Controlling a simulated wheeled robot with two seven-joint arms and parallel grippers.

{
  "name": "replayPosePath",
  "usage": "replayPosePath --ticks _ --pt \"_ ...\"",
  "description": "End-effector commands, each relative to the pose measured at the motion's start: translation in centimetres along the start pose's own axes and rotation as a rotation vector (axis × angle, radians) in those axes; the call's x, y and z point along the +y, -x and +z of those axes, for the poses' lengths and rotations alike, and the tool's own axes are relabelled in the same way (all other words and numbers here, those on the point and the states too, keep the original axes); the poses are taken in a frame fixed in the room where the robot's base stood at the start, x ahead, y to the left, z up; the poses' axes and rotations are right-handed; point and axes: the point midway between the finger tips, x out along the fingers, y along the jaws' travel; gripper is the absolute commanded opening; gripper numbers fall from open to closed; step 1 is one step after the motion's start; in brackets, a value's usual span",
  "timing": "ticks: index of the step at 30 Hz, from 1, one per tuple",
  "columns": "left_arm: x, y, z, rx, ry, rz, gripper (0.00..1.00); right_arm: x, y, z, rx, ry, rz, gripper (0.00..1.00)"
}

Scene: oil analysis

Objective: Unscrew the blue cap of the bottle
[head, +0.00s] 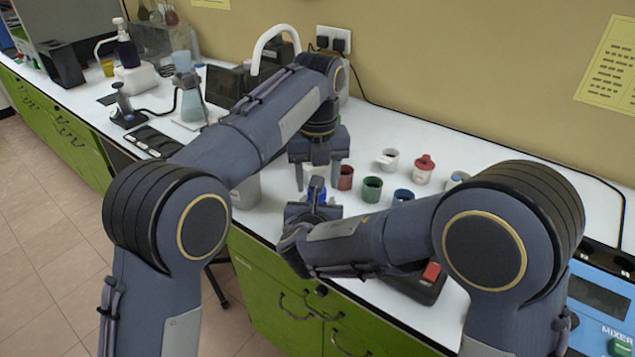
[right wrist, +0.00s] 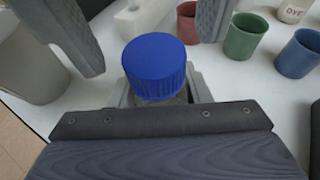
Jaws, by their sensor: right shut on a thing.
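The bottle's ribbed blue cap (right wrist: 155,68) is upright in the middle of the right wrist view; in the head view the blue cap (head: 317,188) shows small between my two grippers. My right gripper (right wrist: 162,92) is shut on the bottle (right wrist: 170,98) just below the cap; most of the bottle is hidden. My left gripper (head: 320,172) points down from above, its fingers open. In the right wrist view its two fingers stand wide apart, one to each side of the cap, with gaps between them and the cap.
Right of the grippers stand a red cup (head: 345,178), a green cup (head: 372,189), a blue cup (head: 403,197) and a red-lidded jar (head: 424,168). A grey container (head: 246,192) stands left. A blue mixer (head: 600,312) is at the right edge.

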Motion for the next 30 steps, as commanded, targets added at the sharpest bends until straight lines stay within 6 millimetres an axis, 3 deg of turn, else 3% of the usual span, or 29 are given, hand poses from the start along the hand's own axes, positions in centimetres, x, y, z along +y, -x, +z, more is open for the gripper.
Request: replayPosePath --ticks 6,15,25,30 --pt "0.0 -1.7 -0.1 0.001 0.0 -0.001 0.51 0.0 0.0 0.0 -0.001 0.0 0.0 0.0" --pt "0.0 -1.9 0.0 -0.001 0.001 -0.001 0.5 0.0 0.0 0.0 -0.001 0.0 0.0 0.0" --pt "0.0 -1.9 0.0 0.0 0.001 -0.002 0.07 0.0 0.0 0.0 -0.001 0.0 0.0 0.0" --pt "-0.1 -1.9 0.0 0.0 0.091 -0.002 0.06 0.0 0.0 0.0 -0.001 0.0 0.001 0.0"
